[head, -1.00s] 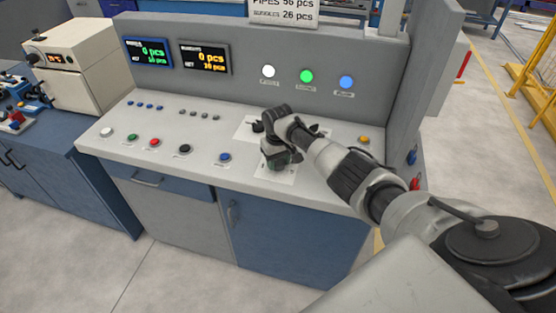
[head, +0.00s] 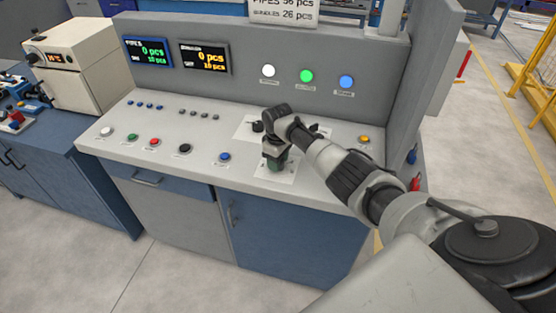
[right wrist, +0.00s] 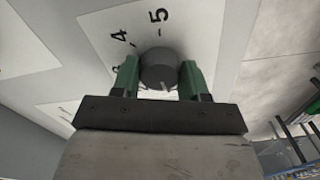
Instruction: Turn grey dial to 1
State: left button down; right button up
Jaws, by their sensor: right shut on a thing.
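The grey dial (right wrist: 158,68) is a dark grey round knob on a white plate with printed numbers, of which 4 and 5 read clearly in the right wrist view. A light mark shows on the knob's lower side there. My right gripper (right wrist: 158,78) has one green finger on each side of the knob and is shut on it. In the head view, my right gripper (head: 276,164) points down at the white plate (head: 290,176) on the console's front right, and its fingers hide the knob. My left gripper is not in view.
The sloped console (head: 120,125) carries several push buttons, including a blue one (head: 225,157) left of my gripper and an orange one (head: 364,139) to its right. A black knob (head: 257,127) stands close behind my gripper. Two displays (head: 205,58) are on the back panel.

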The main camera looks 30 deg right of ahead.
dwell(0.3)
jog(key=o, duration=0.9)
jog(key=shift+o, duration=0.2)
jog(key=shift+r, duration=0.1)
notch_tip(320, 180, up, 11)
jog(key=b, duration=0.1)
jog(key=shift+f, duration=0.2)
